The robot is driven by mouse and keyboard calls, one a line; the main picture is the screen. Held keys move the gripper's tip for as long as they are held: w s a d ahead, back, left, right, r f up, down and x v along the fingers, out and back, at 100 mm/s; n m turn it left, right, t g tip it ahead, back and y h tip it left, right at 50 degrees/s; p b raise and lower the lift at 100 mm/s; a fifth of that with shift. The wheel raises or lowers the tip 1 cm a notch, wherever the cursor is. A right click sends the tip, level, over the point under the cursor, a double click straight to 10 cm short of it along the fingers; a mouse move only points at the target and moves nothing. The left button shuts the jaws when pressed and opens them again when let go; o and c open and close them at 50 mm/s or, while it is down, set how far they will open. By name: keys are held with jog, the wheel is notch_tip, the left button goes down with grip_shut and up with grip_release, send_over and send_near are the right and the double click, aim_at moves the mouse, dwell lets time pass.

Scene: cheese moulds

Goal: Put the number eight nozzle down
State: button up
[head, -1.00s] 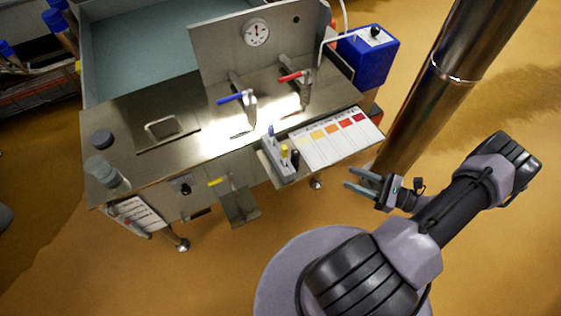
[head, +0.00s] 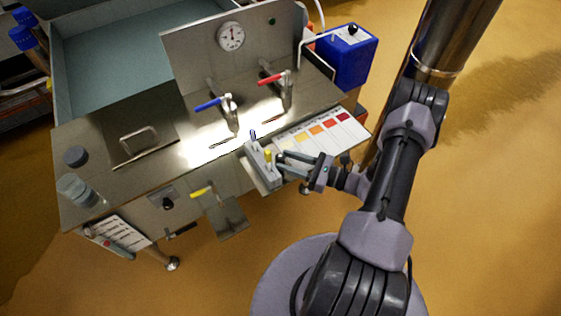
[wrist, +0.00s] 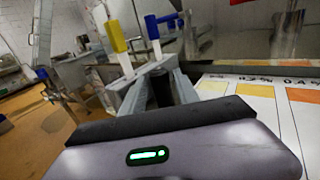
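The nozzle rack (head: 268,178) is a grey block at the front edge of the steel bench. It holds a blue-topped piece (head: 253,134) and a yellow-topped piece (head: 268,156). Both also show in the wrist view, the yellow one (wrist: 116,38) at left and the blue one (wrist: 152,28) beside it. My gripper (head: 281,162) is at the rack's right end, its fingers apart on either side of a black upright piece (wrist: 160,92). Whether they touch it is unclear. No number can be read on any piece, so I cannot tell which is number eight.
A colour chart (head: 325,135) lies right of the rack. Blue-handled (head: 209,104) and red-handled (head: 271,79) levers stand behind. A blue box (head: 346,55) is at the bench's right, near a thick steel pipe (head: 450,35). A small tray (head: 232,222) hangs in front.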

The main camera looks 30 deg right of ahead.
grip_shut()
jog(key=shift+r, duration=0.1)
